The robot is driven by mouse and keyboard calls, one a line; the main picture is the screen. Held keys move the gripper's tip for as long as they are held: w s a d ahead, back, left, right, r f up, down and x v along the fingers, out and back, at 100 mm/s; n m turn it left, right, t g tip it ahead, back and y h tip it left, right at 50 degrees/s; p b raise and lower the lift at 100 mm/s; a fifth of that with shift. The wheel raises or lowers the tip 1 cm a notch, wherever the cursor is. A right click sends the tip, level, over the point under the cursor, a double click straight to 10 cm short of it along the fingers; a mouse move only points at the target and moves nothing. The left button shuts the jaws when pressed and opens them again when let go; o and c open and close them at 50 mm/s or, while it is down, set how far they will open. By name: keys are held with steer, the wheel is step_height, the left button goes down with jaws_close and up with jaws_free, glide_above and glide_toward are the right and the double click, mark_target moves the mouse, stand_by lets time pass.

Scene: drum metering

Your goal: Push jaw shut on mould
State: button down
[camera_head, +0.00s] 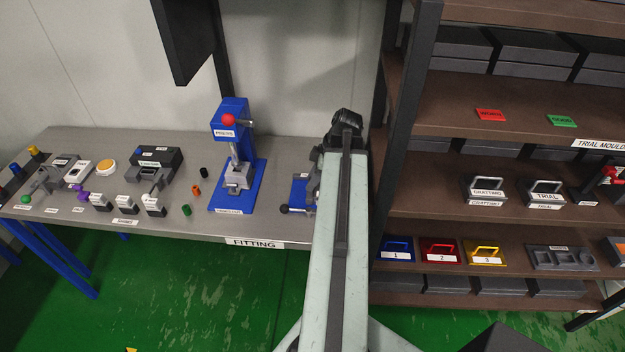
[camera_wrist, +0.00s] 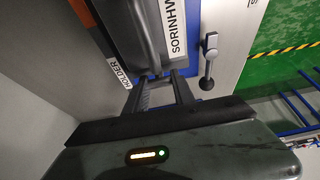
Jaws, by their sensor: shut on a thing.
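In the head view a blue fixture (camera_head: 299,190) with a grey handle stands at the right end of the metal table, partly hidden by my arm. In the wrist view a dark grey block (camera_wrist: 140,25) with a white label fills the top middle. My gripper (camera_wrist: 160,84) reaches up to the near side of the block and is shut on a dark grey part there. Its fingertips are partly hidden, and I cannot tell jaw from mould. The head view hides my gripper behind my arm.
A blue press (camera_head: 236,150) with a red knob stands left of the fixture. Small parts and labelled blocks crowd the table's left side. A brown shelf rack (camera_head: 480,210) holds moulds and trays close on the right. A HOLDER label (camera_wrist: 119,73) shows beside the block.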

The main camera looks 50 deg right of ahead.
steer(key=c, duration=1.1)
jaws_free()
steer(key=p+v, duration=0.6)
steer(key=v, duration=0.1)
steer(key=shift+r+p, duration=0.15)
steer(key=shift+p, duration=0.25)
steer(key=shift+s+r+p, duration=0.15)
steer(key=shift+r+p, duration=0.15)
steer(key=shift+f, duration=0.1)
steer(key=shift+d, duration=0.1)
